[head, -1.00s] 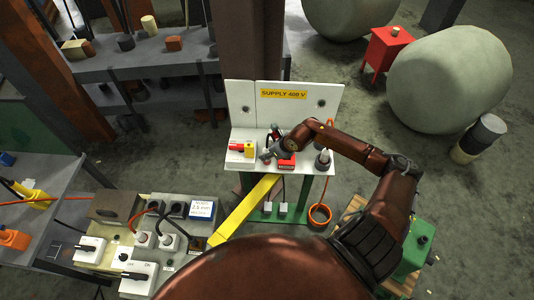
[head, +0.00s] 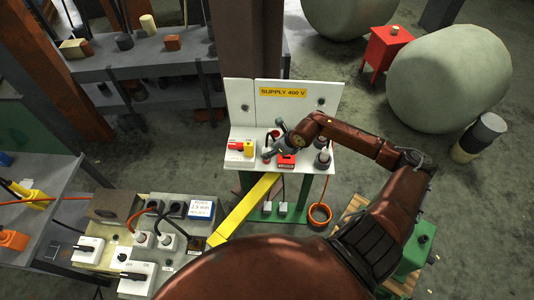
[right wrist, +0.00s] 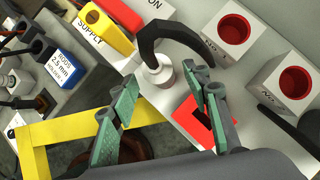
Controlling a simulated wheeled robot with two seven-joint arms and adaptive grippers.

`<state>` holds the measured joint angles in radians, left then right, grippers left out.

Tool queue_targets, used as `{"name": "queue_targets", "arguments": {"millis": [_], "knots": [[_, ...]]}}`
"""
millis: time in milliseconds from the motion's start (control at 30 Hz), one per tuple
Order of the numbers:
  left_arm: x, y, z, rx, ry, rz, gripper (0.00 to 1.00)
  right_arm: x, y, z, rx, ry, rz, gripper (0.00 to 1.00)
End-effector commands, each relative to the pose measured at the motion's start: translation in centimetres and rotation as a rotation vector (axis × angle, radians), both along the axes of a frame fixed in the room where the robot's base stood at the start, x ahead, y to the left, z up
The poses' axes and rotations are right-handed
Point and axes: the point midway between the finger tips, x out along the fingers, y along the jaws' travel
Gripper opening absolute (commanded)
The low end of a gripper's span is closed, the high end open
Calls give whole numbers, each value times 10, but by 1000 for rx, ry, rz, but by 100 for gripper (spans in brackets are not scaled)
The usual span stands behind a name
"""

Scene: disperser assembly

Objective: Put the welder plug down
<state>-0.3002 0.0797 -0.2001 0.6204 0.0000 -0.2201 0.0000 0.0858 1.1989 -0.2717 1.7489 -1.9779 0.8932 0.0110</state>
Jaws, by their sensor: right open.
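The welder plug, a pale grey body with a thick black cable arching from its top, shows in the right wrist view (right wrist: 163,74). It appears to stand on the white shelf (right wrist: 205,125), just past my fingertips. My right gripper (right wrist: 160,80) is open, one green finger on each side of the plug, with gaps visible. In the head view my right gripper (head: 272,140) is over the white shelf, its fingers spread; the plug is hard to make out there. My left gripper is not in view.
Two red-lined sockets (right wrist: 232,31) are on the shelf. A red block (head: 286,160) and a yellow-red switch (head: 240,148) flank the gripper. A yellow bar (head: 243,212) runs below. A switch panel (head: 130,205) stands at left.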

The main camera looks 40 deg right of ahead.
Motion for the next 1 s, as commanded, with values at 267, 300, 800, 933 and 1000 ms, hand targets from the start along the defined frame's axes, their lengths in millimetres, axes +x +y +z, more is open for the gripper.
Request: {"name": "queue_targets", "arguments": {"millis": [267, 300, 800, 933, 1000], "knots": [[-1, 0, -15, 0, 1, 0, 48, -31, -9, 45, -5, 2, 2, 43], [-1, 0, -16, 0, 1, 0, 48, -33, -10, 50, -3, 2, 1, 43], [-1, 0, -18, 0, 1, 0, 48, -41, -11, 66, 1, 1, 1, 43], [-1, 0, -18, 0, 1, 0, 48, -41, -11, 66, 0, 1, 1, 43], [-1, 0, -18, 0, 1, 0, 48, -41, -11, 66, 0, 0, 1, 43]]}}
